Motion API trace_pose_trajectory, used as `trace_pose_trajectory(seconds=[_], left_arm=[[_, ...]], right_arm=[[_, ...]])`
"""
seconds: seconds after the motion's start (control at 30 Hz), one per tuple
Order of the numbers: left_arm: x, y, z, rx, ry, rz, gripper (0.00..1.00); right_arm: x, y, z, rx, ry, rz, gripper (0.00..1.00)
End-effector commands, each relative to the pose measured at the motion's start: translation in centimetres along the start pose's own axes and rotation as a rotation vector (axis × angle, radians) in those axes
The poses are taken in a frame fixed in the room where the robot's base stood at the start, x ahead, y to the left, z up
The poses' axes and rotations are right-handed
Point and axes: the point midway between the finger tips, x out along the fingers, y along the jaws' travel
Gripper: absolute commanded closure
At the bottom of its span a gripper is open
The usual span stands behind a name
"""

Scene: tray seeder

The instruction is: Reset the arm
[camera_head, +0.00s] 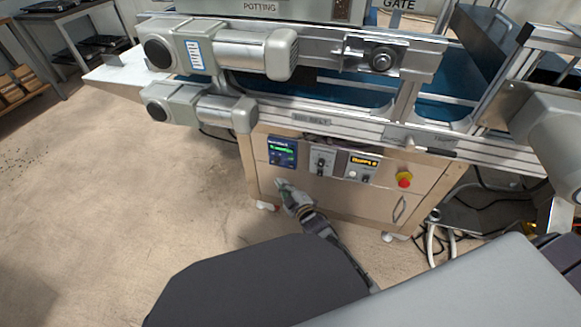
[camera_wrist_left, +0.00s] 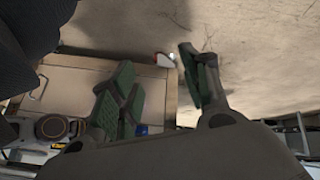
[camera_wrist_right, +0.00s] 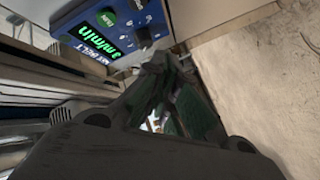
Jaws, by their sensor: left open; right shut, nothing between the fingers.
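My right gripper (camera_head: 284,187) shows in the head view in front of the cabinet, below and apart from the blue control panel (camera_head: 282,152). In the right wrist view its fingers (camera_wrist_right: 160,75) are together with nothing between them. The blue panel (camera_wrist_right: 112,30), with a green display and a green button, is just beyond the fingertips there. My left gripper (camera_wrist_left: 156,62) is open and empty in the left wrist view, with the wooden cabinet (camera_wrist_left: 75,92) and floor behind it. The left gripper is out of sight in the head view.
The cabinet (camera_head: 330,203) carries a knob panel (camera_head: 321,162), an amber display (camera_head: 363,162) and a red emergency button (camera_head: 404,180). Conveyor rails and grey motors (camera_head: 240,52) run above it. Cables lie at the right. Open floor (camera_head: 130,180) is at the left.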

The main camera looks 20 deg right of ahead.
Motion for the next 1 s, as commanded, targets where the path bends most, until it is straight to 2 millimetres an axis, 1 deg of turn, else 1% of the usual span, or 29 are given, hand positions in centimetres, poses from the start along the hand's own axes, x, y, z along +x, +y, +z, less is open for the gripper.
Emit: trace_pose_trajectory(seconds=[0.67, 0.87, 1.0], left_arm=[[-0.1, -0.1, -0.1, 0.003, -0.002, -0.003, 0.54], [-0.6, -0.4, -0.5, 0.013, -0.019, -0.016, 0.54], [-1.2, -0.8, -1.0, 0.024, -0.037, -0.032, 0.54]], right_arm=[[-0.1, 0.1, 0.1, 0.011, -0.013, -0.007, 1.00], [-0.9, 0.3, 0.7, 0.061, -0.079, -0.042, 1.00], [-1.9, 0.5, 1.2, 0.119, -0.153, -0.081, 1.00]])
